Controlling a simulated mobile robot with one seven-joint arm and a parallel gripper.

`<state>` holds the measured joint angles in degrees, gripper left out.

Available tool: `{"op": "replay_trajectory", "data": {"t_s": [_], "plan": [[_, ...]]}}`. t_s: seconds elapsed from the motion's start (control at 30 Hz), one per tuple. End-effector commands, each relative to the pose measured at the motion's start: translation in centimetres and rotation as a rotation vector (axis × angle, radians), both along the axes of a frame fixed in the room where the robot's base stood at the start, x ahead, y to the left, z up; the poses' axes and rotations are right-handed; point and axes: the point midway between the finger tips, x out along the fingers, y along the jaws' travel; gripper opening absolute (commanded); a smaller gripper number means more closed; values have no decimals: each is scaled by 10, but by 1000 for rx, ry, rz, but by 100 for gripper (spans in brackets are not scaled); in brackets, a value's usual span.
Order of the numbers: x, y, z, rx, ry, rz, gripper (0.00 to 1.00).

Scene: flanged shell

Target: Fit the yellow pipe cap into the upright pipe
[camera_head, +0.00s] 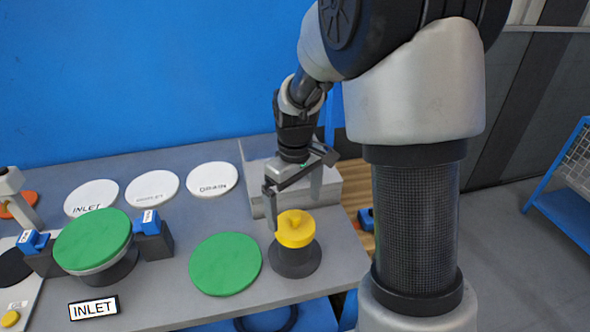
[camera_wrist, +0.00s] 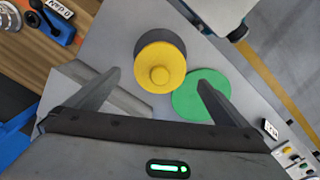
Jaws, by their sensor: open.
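The yellow pipe cap (camera_head: 295,229) is a round disc with a small knob on top. It sits level on a dark grey upright cylinder with a wider foot (camera_head: 296,262), which looks like the upright pipe. How deep the cap sits in it cannot be told. In the wrist view the cap (camera_wrist: 160,75) lies ahead, between the finger directions, with the dark cylinder (camera_wrist: 151,38) partly behind it. My gripper (camera_head: 293,210) is open and empty just above and around the cap, one finger hanging at its left side. The gripper also shows in the wrist view (camera_wrist: 159,80).
A green disc (camera_head: 225,264) lies left of the cylinder. Another green disc (camera_head: 92,240) tops a flanged part between blue-marked clamps. White labelled discs (camera_head: 213,179) lie behind. A grey block (camera_head: 330,185) stands close behind my gripper. The table's right edge is near.

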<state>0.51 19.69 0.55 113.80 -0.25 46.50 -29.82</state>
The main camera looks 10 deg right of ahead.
Motion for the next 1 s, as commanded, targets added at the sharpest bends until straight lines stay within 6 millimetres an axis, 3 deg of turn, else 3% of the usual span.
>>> {"op": "replay_trajectory", "data": {"t_s": [0.03,0.2,0.5,0.7,1.0], "plan": [[1,0,16,0,-7,0,100],[1,0,58,0,-6,0,100],[1,0,112,0,-2,0,100],[0,0,123,0,0,0,100],[0,0,124,0,0,0,100]]}}
